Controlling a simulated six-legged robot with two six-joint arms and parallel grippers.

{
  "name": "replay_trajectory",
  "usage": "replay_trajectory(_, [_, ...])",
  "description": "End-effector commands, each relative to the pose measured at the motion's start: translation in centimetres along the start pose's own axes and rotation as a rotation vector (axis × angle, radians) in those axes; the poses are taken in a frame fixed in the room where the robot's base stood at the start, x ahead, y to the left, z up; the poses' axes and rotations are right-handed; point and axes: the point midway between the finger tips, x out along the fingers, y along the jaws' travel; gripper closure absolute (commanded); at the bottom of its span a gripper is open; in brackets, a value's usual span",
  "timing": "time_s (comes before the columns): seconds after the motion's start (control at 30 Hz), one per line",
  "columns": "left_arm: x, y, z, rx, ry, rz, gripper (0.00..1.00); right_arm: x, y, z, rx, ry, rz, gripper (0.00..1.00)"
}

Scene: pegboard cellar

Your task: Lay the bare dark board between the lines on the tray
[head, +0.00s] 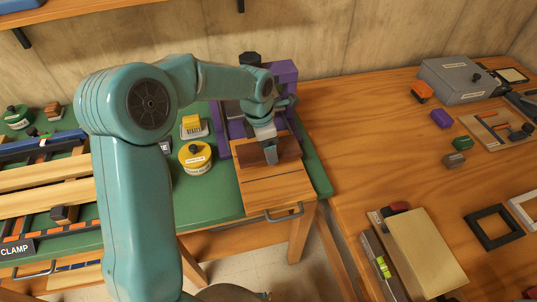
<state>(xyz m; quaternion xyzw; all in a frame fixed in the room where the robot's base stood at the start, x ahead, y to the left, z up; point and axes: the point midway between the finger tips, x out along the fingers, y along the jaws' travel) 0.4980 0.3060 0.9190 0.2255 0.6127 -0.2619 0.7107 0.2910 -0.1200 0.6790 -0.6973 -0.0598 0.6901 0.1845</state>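My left arm comes in from the left and reaches over the green mat (318,178). Its gripper (270,155) points down at a dark brown board (288,150). The fingertips overlap the board in the picture; I cannot tell whether they grip it. My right gripper is not in view.
A yellow round tin (197,158) and a yellow block (192,125) stand left of the boards. A clamp rack (45,185) is at far left. The right bench holds a grey box (455,80), small coloured blocks and a dark frame (492,228); its middle is clear.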

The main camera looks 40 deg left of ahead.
Motion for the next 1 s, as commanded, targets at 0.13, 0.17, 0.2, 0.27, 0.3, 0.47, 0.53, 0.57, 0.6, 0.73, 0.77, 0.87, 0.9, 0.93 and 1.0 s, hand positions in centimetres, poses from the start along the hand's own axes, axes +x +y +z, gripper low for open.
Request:
replay_trajectory(0.13, [1.6, 0.1, -0.1, 0.000, 0.001, -0.001, 0.56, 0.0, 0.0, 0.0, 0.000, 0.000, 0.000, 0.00])
replay_trajectory(0.17, [2.1, 0.1, -0.2, 0.000, 0.002, -0.002, 0.56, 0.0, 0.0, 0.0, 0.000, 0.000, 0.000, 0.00])
replay_trajectory(0.2, [2.8, 0.1, -0.3, 0.000, 0.002, -0.002, 0.56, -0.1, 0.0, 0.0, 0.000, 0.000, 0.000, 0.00])
replay_trajectory(0.27, [3.7, 0.2, -0.4, 0.000, 0.002, -0.001, 0.56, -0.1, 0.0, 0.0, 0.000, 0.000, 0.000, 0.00])
replay_trajectory(0.3, [4.2, 0.2, -0.4, 0.000, 0.002, -0.001, 0.56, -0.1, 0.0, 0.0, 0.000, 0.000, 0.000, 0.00])
replay_trajectory(0.47, [4.7, 0.3, -0.4, 0.000, -0.001, 0.002, 0.56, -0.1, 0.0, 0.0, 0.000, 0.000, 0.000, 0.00])
replay_trajectory(0.53, [4.7, 0.3, -0.4, 0.000, -0.001, 0.002, 0.56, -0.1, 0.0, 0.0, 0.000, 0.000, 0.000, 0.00])
replay_trajectory(0.57, [4.7, 0.3, -0.4, 0.001, -0.001, 0.002, 0.56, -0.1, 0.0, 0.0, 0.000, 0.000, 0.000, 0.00])
replay_trajectory(0.6, [4.7, 0.3, -0.4, 0.001, -0.001, 0.001, 0.56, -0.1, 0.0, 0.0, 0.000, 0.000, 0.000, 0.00])
replay_trajectory(0.73, [5.1, 0.3, -0.4, 0.001, -0.001, 0.001, 0.56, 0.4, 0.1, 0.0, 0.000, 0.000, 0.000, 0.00])
replay_trajectory(0.77, [5.1, 0.3, -0.4, 0.001, 0.000, 0.001, 0.19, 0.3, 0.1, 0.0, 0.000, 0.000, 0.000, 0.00])
replay_trajectory(0.87, [5.0, 0.3, -0.5, 0.001, 0.000, 0.001, 0.00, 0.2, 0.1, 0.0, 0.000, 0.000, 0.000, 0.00])
replay_trajectory(0.9, [5.0, 0.3, -0.5, 0.001, 0.000, 0.001, 0.00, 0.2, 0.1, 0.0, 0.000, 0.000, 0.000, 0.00])
replay_trajectory(0.93, [5.0, 0.3, -0.5, 0.001, 0.000, 0.001, 0.00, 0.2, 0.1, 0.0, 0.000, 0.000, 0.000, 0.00])
replay_trajectory(1.0, [5.0, 0.3, -0.5, 0.001, 0.000, 0.001, 0.00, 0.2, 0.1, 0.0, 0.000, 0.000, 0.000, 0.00])
